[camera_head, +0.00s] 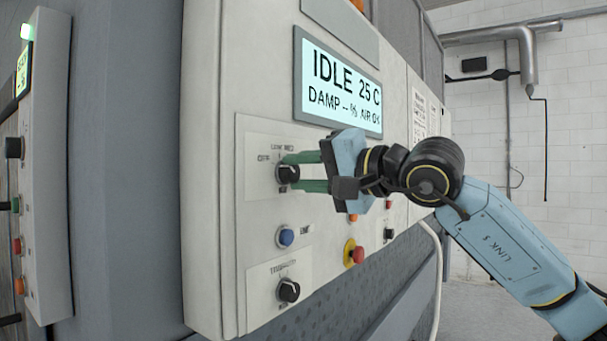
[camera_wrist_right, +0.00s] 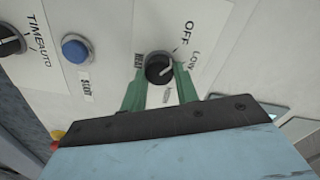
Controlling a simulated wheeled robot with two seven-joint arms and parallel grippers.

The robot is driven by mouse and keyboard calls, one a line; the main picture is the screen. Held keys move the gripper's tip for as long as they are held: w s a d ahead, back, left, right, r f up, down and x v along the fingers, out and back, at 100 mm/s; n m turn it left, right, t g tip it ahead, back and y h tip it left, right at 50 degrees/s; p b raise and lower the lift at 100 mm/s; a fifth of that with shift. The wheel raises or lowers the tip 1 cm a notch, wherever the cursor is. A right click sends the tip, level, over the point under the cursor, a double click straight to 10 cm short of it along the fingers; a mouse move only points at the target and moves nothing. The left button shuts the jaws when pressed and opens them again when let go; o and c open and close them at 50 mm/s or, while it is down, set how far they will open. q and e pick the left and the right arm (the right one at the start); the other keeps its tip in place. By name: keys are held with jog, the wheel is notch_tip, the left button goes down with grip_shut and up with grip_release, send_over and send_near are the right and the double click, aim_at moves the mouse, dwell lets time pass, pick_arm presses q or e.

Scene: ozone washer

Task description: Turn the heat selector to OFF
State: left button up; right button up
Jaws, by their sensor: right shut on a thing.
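The heat selector (camera_head: 287,174) is a round black knob on a pale plate on the front of the washer's control panel. It also shows in the right wrist view (camera_wrist_right: 158,68), with OFF and LOW printed to its right and HEAT to its left. A white pointer mark on the knob leans right, roughly toward LOW; its exact setting is hard to tell. My right gripper (camera_head: 297,172) has its green fingers on opposite sides of the knob, shut on it. The fingers cover part of the knob and its labels. My left gripper is not in view.
A display (camera_head: 340,82) above reads IDLE 25 C. Below the selector are a blue button (camera_head: 286,237) and another black knob (camera_head: 289,290). A red button on yellow (camera_head: 354,253) is below my gripper. A second panel (camera_head: 42,180) stands at left.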

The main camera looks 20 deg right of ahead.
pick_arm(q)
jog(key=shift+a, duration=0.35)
pick_arm(e)
jog(key=shift+n, duration=0.6)
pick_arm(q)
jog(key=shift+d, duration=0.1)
pick_arm(e)
jog(key=o, duration=1)
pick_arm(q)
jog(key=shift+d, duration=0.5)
